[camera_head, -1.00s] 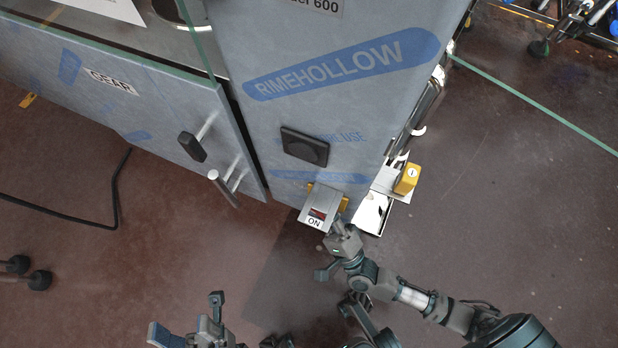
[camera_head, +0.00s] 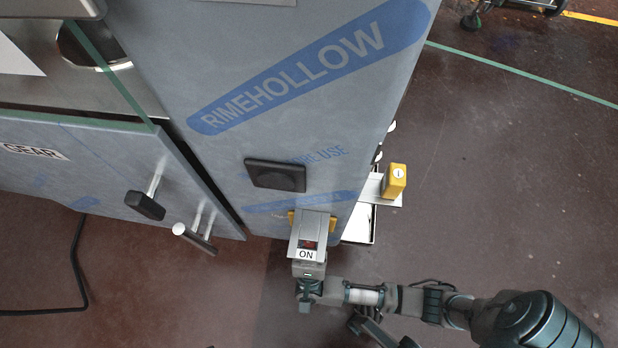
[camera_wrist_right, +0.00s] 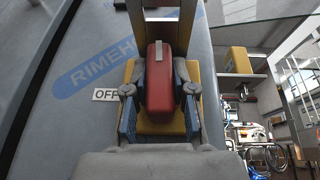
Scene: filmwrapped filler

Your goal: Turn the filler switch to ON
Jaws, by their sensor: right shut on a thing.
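The filler switch is a red knob (camera_wrist_right: 160,75) with a pale stripe, on a yellow base (camera_wrist_right: 160,127) on the filler's front panel. An OFF label (camera_wrist_right: 105,94) is left of it in the right wrist view. My left gripper is out of view.
The filler panel (camera_head: 270,110) has a black square fitting (camera_head: 275,174) above the switch. A yellow box (camera_head: 395,180) sits on a ledge at its right side. Handles (camera_head: 146,205) stick out of the left door.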

